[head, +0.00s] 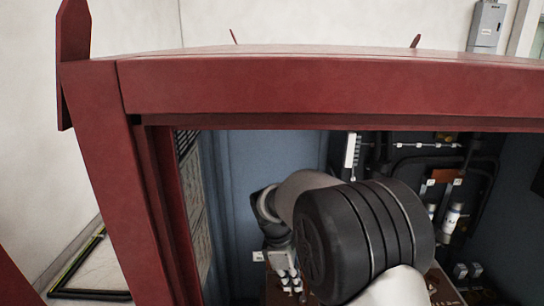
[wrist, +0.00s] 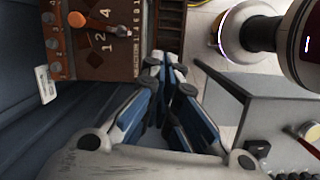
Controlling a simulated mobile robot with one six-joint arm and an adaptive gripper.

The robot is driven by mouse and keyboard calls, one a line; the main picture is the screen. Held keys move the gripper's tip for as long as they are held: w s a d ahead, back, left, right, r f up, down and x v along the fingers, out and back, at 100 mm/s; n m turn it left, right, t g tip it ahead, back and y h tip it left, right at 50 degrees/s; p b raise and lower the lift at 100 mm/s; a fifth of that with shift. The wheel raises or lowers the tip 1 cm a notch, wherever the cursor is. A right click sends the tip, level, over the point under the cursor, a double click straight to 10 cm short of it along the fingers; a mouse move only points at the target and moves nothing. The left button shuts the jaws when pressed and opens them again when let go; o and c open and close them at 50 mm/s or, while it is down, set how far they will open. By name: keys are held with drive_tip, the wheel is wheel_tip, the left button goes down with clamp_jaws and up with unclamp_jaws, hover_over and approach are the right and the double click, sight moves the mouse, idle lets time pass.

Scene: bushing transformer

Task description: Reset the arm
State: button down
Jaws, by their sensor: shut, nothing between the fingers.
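My gripper (wrist: 165,68) is in the middle of the wrist view, with its two blue-and-grey fingers together at the tips and nothing between them. In the head view my arm reaches into a red-framed cabinet (head: 300,85). Its large dark joint fills the lower middle and hides part of the inside. I cannot clearly make out the gripper in that view.
A white label (wrist: 45,84) is on the blue wall. Cables and white cylinders (head: 451,219) are at the cabinet's back right. The red frame surrounds the opening above and left of my arm.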

drive_tip(key=s+d+r+m+t+y, duration=0.1)
drive_tip(key=s+d+r+m, duration=0.2)
drive_tip(key=s+r, duration=0.25)
drive_tip(key=s+d+r+m+t+y, duration=0.1)
drive_tip(key=s+d+r+m, duration=0.25)
drive_tip(key=r, duration=0.35)
drive_tip(key=s+d+r+m+t, duration=0.1)
drive_tip(key=s+m, duration=0.3)
drive_tip(key=s, duration=0.5)
drive_tip(key=s+d+r+m+t, duration=0.1)
drive_tip(key=s+m, duration=0.4)
drive_tip(key=s, duration=0.4)
drive_tip(key=shift+d+t+y, duration=0.3)
drive_tip(key=shift+d, duration=0.05)
drive_tip(key=c, duration=2.3)
unclamp_jaws()
drive_tip(key=shift+m, duration=0.25)
